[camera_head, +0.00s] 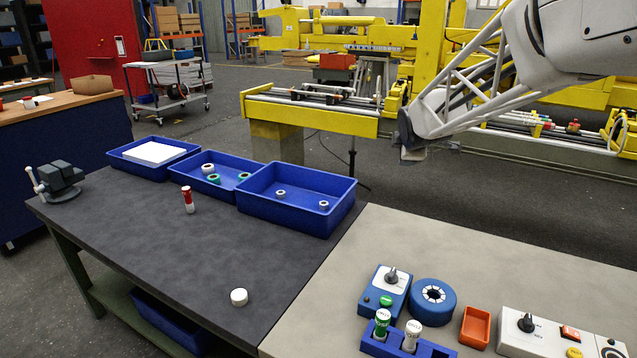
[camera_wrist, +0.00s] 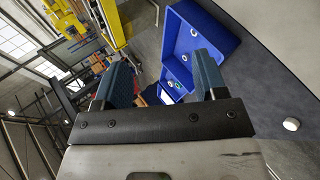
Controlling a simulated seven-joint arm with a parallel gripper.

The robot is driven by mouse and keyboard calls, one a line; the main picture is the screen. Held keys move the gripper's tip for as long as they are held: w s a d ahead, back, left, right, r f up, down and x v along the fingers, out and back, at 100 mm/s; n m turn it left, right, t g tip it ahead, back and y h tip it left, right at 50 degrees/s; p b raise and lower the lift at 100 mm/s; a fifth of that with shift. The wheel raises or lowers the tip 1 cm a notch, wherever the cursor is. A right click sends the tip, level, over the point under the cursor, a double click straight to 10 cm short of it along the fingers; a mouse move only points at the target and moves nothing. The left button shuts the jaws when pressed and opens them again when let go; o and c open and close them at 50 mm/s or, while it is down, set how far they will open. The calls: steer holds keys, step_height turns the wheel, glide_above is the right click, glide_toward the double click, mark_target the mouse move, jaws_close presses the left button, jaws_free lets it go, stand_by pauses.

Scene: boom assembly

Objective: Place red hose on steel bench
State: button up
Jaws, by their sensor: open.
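A small upright red-and-white cylinder (camera_head: 188,199), which looks like the red hose, stands on the dark grey bench top (camera_head: 190,265), in front of the blue bins. A lighter grey bench top (camera_head: 400,235) adjoins it on the right; I cannot tell which is the steel bench. My gripper (camera_head: 410,145) is raised beyond the far edge of the light bench top, well apart from the cylinder. In the wrist view my gripper (camera_wrist: 161,68) is open, with two blue-grey fingers spread and nothing between them. I cannot make out the red cylinder there.
Blue bins (camera_head: 340,205) line the back edge. A white round piece (camera_head: 239,297) lies near the dark top's front. A vise (camera_head: 60,180) stands at the left. A blue holder (camera_head: 392,346) with tubes, a blue ring (camera_head: 433,307) and an orange tray (camera_head: 475,326) are at right.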

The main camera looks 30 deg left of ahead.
steer(key=w+a+f+n+y, duration=0.2)
steer(key=w+a+n, duration=0.15)
steer(key=a, duration=0.65)
steer(key=w+a+f+n+y, duration=0.15)
steer(key=a+n, duration=0.25)
steer(key=a, duration=0.7)
steer(key=n+g+y, duration=0.2)
steer(key=n+y, duration=0.5)
steer(key=n, duration=0.7)
glide_above(188, 192)
steer(key=w+d, duration=0.5)
steer(key=d, duration=0.5)
steer(key=w+d, duration=0.5)
steer(key=d, duration=0.4)
step_height(188, 192, down, 16)
steer(key=s+a+f+n+g+y, duration=0.1)
steer(key=s+a+f+n, duration=0.1)
steer(key=a, duration=0.3)
steer(key=s+a+f+n+g+y, duration=0.1)
steer(key=s+a+f+n, duration=0.1)
steer(key=s+a+f, duration=0.2)
steer(key=s+a+f+n+g+y, duration=0.1)
steer(key=s+a+f+n, duration=0.2)
steer(key=s+a+f, duration=0.1)
steer(key=shift+s+a+g, duration=0.15)
steer(key=shift+s+a, duration=0.1)
steer(key=shift+a, duration=0.25)
steer(key=shift+s+a+g, duration=0.15)
steer(key=shift+s+a, duration=0.1)
steer(key=shift+a, duration=0.2)
